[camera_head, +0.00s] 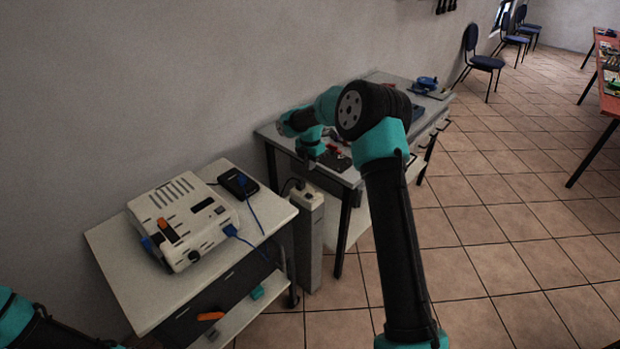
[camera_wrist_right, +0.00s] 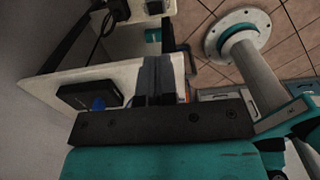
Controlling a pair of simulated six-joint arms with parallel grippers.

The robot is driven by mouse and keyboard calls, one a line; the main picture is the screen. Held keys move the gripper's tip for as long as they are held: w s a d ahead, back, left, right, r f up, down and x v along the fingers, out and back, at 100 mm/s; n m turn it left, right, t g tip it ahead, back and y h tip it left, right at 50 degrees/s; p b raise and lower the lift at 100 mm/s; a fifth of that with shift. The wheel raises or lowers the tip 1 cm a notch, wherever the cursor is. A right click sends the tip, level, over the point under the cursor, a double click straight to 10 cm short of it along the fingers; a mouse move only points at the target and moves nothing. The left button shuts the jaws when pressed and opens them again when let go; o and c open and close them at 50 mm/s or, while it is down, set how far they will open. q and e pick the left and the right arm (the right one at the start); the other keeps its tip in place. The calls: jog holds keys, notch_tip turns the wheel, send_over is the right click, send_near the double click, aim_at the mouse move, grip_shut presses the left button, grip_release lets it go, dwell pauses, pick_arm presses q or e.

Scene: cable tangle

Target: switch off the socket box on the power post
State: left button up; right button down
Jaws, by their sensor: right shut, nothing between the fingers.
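The power post (camera_head: 309,243) is a slim grey upright post in the gap between the two tables in the head view. The socket box (camera_head: 307,197) is at its top, with a black plug and cable at its back left; its switch is too small to make out. My right gripper (camera_head: 309,160) is shut and empty, above the post and near the far table's front edge. In the right wrist view its fingers (camera_wrist_right: 158,78) are together with nothing between them. My left arm shows only at the bottom left of the head view; its gripper is not clearly visible.
A near table (camera_head: 112,240) holds a white device (camera_head: 182,215) and a black box (camera_head: 238,183) with a blue cable. The black box also shows in the right wrist view (camera_wrist_right: 85,97). The far table (camera_head: 385,77) carries tools. Open tiled floor lies to the right.

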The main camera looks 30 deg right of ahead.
aim_at(310, 195)
notch_tip(310, 195, down, 14)
jog(key=shift+r, duration=0.2)
dwell(0.4)
jog(key=shift+a, duration=0.1)
